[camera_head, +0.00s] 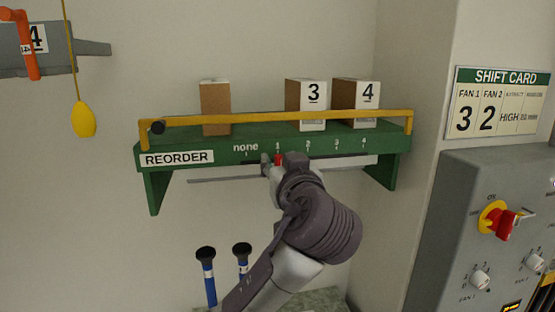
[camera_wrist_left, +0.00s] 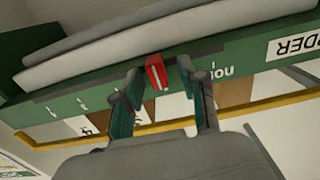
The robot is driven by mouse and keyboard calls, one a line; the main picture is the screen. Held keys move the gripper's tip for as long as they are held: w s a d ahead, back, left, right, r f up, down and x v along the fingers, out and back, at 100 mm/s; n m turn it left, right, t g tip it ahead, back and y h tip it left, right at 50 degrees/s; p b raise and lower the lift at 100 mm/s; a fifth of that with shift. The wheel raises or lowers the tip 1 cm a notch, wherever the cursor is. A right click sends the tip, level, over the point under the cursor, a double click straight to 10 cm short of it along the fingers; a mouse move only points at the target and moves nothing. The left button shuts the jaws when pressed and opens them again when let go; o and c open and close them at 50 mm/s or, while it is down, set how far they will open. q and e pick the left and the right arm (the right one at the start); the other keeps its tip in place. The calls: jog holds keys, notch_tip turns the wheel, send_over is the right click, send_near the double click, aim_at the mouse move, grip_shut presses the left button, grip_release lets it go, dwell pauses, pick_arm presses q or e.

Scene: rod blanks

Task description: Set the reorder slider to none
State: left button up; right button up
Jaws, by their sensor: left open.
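The reorder slider is a small red knob (camera_head: 278,160) on the front edge of the green shelf (camera_head: 190,146), just below the "1" mark. The word "none" (camera_head: 245,147) is to its left. My left gripper (camera_head: 280,163) is open at the shelf front, with one fingertip on each side of the knob. In the left wrist view, which is upside down, the red knob (camera_wrist_left: 157,73) sits between the two open fingers (camera_wrist_left: 158,82), nearer one finger; contact cannot be told. "None" (camera_wrist_left: 221,72) is to the right there. My right gripper is not in view.
A yellow rail (camera_head: 270,118) runs along the shelf in front of boxes, including ones marked 3 (camera_head: 313,93) and 4 (camera_head: 368,93). A grey control panel (camera_head: 450,190) stands at right. Blue rods with black tops (camera_head: 209,278) stand below. A yellow pull (camera_head: 83,119) hangs at left.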

aim_at(246, 160)
pick_arm(q)
jog(key=shift+s+d+r, duration=0.1)
jog(key=shift+s+d, duration=0.05)
jog(key=shift+s, duration=0.1)
jog(key=shift+c, duration=1.6)
jog(key=shift+w, duration=0.15)
grip_shut()
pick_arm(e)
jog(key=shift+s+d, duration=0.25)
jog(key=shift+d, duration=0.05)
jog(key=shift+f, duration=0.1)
pick_arm(q)
jog(key=a+b, duration=0.1)
jog(key=a, duration=0.1)
jog(key=s+a, duration=0.1)
jog(key=a+b, duration=0.1)
jog(key=a, duration=0.1)
jog(key=shift+s+a+f+b, duration=0.2)
jog(key=shift+s+a+b, duration=0.05)
jog(key=shift+a+b, duration=0.05)
jog(key=shift+a+r, duration=0.1)
jog(key=shift+a, duration=0.3)
jog(key=shift+d, duration=0.15)
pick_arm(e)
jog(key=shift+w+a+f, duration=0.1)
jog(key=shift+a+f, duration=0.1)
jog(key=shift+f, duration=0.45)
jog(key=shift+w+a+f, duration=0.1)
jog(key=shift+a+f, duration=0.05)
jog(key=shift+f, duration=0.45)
